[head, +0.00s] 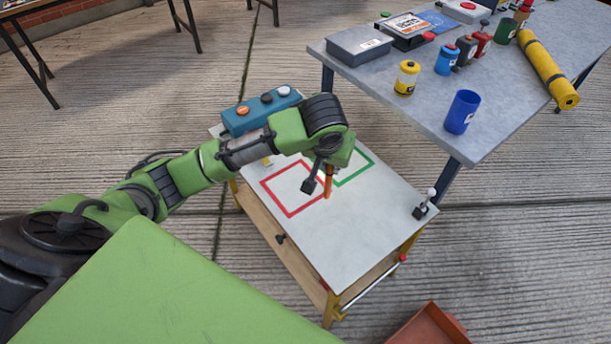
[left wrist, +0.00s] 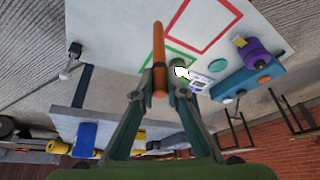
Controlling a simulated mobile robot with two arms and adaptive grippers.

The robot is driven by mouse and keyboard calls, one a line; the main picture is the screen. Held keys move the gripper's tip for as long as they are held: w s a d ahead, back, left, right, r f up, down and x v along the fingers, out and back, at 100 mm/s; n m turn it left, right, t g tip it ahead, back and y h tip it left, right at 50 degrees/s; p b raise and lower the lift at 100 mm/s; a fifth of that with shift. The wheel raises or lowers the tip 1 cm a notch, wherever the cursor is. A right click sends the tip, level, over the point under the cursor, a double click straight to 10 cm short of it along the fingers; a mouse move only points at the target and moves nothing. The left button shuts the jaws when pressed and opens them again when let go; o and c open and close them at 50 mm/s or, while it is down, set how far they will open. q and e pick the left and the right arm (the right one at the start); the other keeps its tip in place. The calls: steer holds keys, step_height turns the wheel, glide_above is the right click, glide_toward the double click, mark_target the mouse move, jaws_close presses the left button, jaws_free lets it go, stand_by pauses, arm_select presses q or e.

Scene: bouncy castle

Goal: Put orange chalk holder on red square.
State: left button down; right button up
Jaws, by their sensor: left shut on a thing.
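The orange chalk holder (head: 329,182) is a slim orange stick. My left gripper (head: 319,186) is shut on it and holds it roughly upright over the small white-topped table. In the left wrist view the holder (left wrist: 158,45) stands between the fingertips (left wrist: 163,76). The red square (head: 276,200) is a red outline on the tabletop; it also shows in the left wrist view (left wrist: 207,48). In the head view, the holder's lower end appears near the square's right corner. I cannot tell whether it touches the tabletop. My right gripper is not in view.
A green outlined square (head: 358,175) lies beside the red one, partly hidden by my gripper. A blue button box (head: 258,112) stands at the table's back edge, and a small lever (head: 427,205) at its right corner. A grey table (head: 420,110) with cans stands behind right.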

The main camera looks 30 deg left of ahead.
arm_select(q)
steer(key=w+a+r+n+b, duration=0.1)
steer(key=w+r+b, duration=0.1)
steer(key=w, duration=0.8)
steer(key=s+a+f, duration=0.3)
steer(key=a+f, duration=1)
steer(key=shift+a+f+p, duration=0.2)
steer(key=shift+a+p, duration=0.1)
steer(key=shift+a, duration=0.1)
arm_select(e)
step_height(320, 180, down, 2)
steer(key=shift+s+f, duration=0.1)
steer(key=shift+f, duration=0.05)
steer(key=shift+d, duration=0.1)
arm_select(q)
steer(key=shift+f, duration=0.15)
steer(key=c, duration=2)
jaws_free()
steer(key=shift+c, duration=0.2)
